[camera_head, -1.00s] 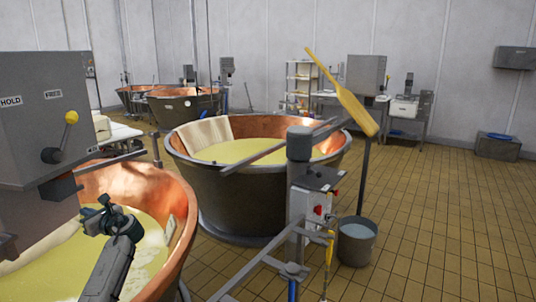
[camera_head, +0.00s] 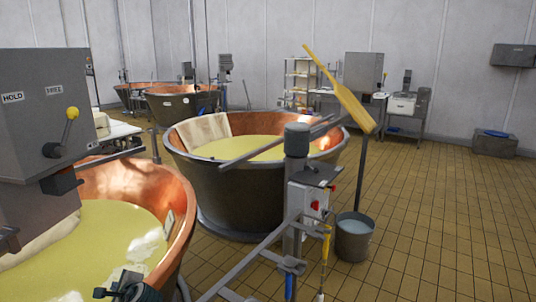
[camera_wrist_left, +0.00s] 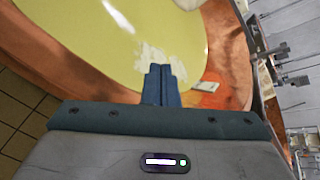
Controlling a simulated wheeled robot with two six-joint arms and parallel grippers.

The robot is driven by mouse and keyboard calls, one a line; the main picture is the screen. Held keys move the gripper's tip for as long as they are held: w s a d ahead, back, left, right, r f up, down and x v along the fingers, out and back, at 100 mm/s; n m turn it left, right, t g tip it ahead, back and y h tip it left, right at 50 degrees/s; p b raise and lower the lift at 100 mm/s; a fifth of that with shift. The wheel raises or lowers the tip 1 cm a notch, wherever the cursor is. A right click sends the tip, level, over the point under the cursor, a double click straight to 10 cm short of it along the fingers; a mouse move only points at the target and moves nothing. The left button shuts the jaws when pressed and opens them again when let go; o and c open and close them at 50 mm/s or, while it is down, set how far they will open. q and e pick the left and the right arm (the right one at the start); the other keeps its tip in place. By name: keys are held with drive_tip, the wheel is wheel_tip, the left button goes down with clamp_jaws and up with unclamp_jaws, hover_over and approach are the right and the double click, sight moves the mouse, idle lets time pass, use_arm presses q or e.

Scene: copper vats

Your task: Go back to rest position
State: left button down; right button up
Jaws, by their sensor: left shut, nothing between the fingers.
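My left gripper (camera_head: 120,286) is low at the bottom edge of the head view, in front of the near copper vat (camera_head: 178,205). In the left wrist view its two fingers (camera_wrist_left: 162,84) are together, with nothing between them. Behind them the vat's yellow liquid (camera_wrist_left: 140,30) shows, with whitish patches on it. A small pale label-like piece (camera_wrist_left: 206,88) is on the copper wall. My right gripper is not in view.
A grey control box (camera_head: 45,125) with a yellow-knobbed lever hangs over the near vat. A second vat (camera_head: 240,195) stands beyond, with a post and yellow paddle (camera_head: 352,108) beside it. A bucket (camera_head: 354,240) stands on the tiles. The floor (camera_head: 450,220) at right is clear.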

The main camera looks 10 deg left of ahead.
use_arm(q)
drive_tip(key=s+d+f+n+h, duration=0.3)
drive_tip(key=s+d+f, duration=0.2)
drive_tip(key=s+d, duration=0.3)
drive_tip(key=s+d+f+n+h, duration=0.3)
drive_tip(key=s+d+f+n, duration=0.1)
drive_tip(key=s+d, duration=0.4)
drive_tip(key=s+d+r+n+g+h, duration=0.1)
drive_tip(key=s+d+n+h, duration=0.15)
drive_tip(key=s+d, duration=0.45)
drive_tip(key=s+d+r+n+g+h, duration=0.1)
drive_tip(key=s+d+n+h, duration=0.2)
drive_tip(key=s, duration=0.7)
drive_tip(key=a+f+n+g, duration=0.1)
drive_tip(key=a+f+g, duration=0.15)
drive_tip(key=f, duration=2.75)
drive_tip(key=s+a+f, duration=0.2)
drive_tip(key=s+f, duration=1.7)
drive_tip(key=f, duration=0.1)
drive_tip(key=shift+s, duration=0.15)
drive_tip(key=shift+n+y, duration=0.25)
drive_tip(key=shift+n, duration=0.1)
